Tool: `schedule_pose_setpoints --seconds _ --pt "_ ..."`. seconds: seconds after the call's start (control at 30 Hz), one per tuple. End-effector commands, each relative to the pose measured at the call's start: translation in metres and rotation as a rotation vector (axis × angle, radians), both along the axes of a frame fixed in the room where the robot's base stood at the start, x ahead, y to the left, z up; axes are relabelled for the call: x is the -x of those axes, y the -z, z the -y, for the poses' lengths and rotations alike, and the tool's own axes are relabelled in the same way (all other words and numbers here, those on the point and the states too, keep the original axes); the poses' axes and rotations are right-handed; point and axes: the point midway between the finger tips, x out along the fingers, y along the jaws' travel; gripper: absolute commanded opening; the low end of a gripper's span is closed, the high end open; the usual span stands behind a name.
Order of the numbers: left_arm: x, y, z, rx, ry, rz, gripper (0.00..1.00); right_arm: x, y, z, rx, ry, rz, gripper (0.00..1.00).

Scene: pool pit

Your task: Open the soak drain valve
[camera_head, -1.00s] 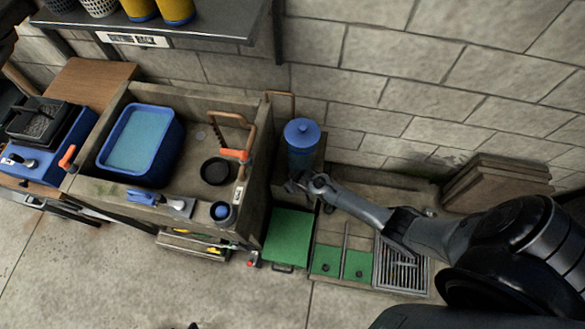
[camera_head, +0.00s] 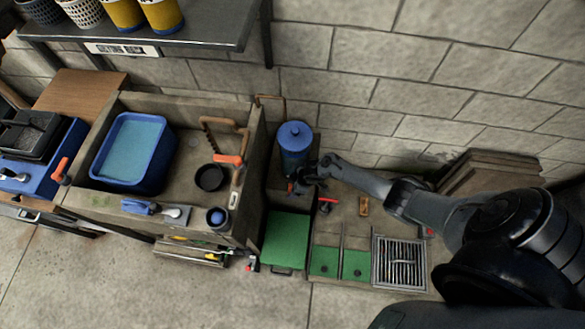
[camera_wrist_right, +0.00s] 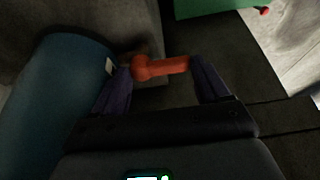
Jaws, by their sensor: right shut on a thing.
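A small orange-red lever (camera_wrist_right: 165,67) lies between the fingers of my right gripper (camera_wrist_right: 160,75) in the wrist view, close beside a blue canister (camera_wrist_right: 45,110). My right gripper is shut on this lever. In the head view my right gripper (camera_head: 296,187) is at the front foot of the blue canister (camera_head: 295,148), right of the stone basin (camera_head: 245,185); only a speck of red shows at its tips. I cannot tell from the pictures whether this lever is the soak drain valve. My left gripper is not in view.
A green panel (camera_head: 286,238) lies below the canister. A red-handled tap (camera_head: 325,205), a small yellow-orange item (camera_head: 363,207) and a metal grate (camera_head: 399,262) are to the right. A blue tub (camera_head: 130,150) stands in the basin.

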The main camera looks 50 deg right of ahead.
Motion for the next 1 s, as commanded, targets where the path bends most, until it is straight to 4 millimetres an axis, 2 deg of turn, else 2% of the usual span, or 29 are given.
schedule_pose_setpoints --seconds 0.6,0.63,0.7,0.77,1.0 --pt "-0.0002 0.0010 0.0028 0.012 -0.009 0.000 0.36 0.0007 0.0002 0.0004 0.000 -0.043 0.000 0.45" --pt "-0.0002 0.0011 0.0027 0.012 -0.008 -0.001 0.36 0.0008 0.0003 0.0003 0.000 -0.042 0.000 0.80" --pt "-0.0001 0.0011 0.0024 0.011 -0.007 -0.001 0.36 0.0008 0.0003 0.0004 0.000 -0.042 0.000 0.90" --pt "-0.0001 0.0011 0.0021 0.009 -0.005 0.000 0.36 0.0007 0.0003 0.0005 0.000 -0.041 0.000 0.99" --pt "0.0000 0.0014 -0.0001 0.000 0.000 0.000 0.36 0.0002 0.0000 0.0017 0.001 -0.038 0.001 1.00"
